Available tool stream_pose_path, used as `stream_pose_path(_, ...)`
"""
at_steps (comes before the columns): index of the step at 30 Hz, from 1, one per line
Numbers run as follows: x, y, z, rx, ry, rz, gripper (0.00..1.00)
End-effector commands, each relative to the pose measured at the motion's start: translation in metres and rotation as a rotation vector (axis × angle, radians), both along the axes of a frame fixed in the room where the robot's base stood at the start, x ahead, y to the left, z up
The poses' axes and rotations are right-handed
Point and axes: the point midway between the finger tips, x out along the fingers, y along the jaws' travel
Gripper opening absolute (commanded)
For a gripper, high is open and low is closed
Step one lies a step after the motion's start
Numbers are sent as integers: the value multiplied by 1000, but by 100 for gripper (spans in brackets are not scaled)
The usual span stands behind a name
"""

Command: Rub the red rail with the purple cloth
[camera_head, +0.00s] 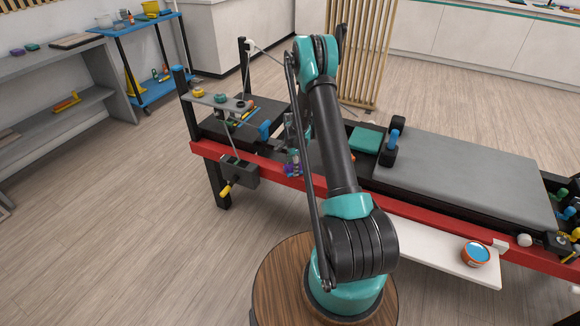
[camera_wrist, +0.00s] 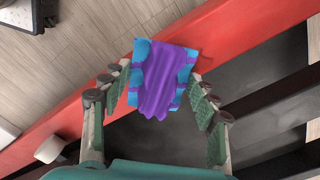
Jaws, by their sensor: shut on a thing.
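The red rail (camera_head: 423,216) runs along the near long side of the bench frame. In the wrist view the red rail (camera_wrist: 232,48) crosses diagonally from lower left to upper right. The purple cloth (camera_wrist: 160,78), with blue patches at its sides, sits between my fingers. My gripper (camera_wrist: 164,85) is shut on the cloth. The cloth overlaps the rail in the wrist view; whether it touches the rail I cannot tell. In the head view my gripper (camera_head: 292,160) is small and partly behind my arm, beside the rail, with a bit of purple cloth (camera_head: 292,169) showing.
A grey box with a yellow handle (camera_head: 238,172) hangs on the rail to the left. A grey padded board (camera_head: 465,178) tops the bench. The floor at left is clear.

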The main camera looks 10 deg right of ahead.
Motion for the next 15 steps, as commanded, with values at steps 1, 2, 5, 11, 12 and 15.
stream_pose_path(1, -2, -3, 0, 0, 0, -1, 30)
stream_pose_path(2, -3, -5, 0, 0, 0, -1, 30)
stream_pose_path(5, -7, -11, 0, 0, 0, -2, 30)
stream_pose_path(11, -16, -22, 0, 0, 0, -1, 30)
stream_pose_path(12, -18, -25, 0, 0, 0, -1, 30)
stream_pose_path(15, -22, -31, 0, 0, 0, -2, 30)
